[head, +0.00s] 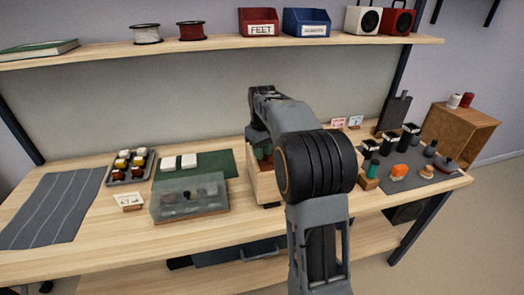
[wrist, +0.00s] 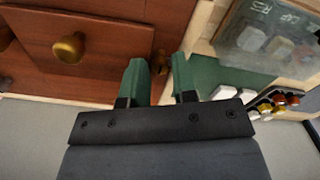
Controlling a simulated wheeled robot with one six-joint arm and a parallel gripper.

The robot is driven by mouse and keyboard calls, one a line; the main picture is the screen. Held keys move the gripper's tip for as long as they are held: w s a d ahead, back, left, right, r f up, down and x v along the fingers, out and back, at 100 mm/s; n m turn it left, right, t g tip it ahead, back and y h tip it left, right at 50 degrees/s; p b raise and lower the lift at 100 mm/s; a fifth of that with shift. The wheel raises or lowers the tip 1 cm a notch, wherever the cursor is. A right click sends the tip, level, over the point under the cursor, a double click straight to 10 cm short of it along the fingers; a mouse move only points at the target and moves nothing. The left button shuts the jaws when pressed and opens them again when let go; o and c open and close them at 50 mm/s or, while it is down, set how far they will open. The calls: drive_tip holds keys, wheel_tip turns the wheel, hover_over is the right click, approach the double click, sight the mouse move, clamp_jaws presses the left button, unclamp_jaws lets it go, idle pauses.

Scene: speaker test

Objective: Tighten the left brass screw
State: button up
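In the wrist view, a wooden cabinet front with reddish-brown panels (wrist: 105,25) fills the upper left. A round brass knob or screw head (wrist: 68,48) stands out from it, left of my gripper. My gripper (wrist: 161,62) has two green fingers with a gap between them. A small brownish, brass-like piece (wrist: 160,60) shows at the gap near the fingertips; I cannot tell whether the fingers touch it. In the head view, my arm hides most of the cabinet (head: 264,187) and the fingertips.
A translucent box (head: 189,196) stands left of the cabinet, in front of a green mat (head: 222,163). A tray of small coloured parts (head: 130,165) is further left. A dark mat with several small items (head: 420,177) is on the right. A shelf (head: 225,43) runs above.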

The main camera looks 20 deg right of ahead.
clamp_jaws()
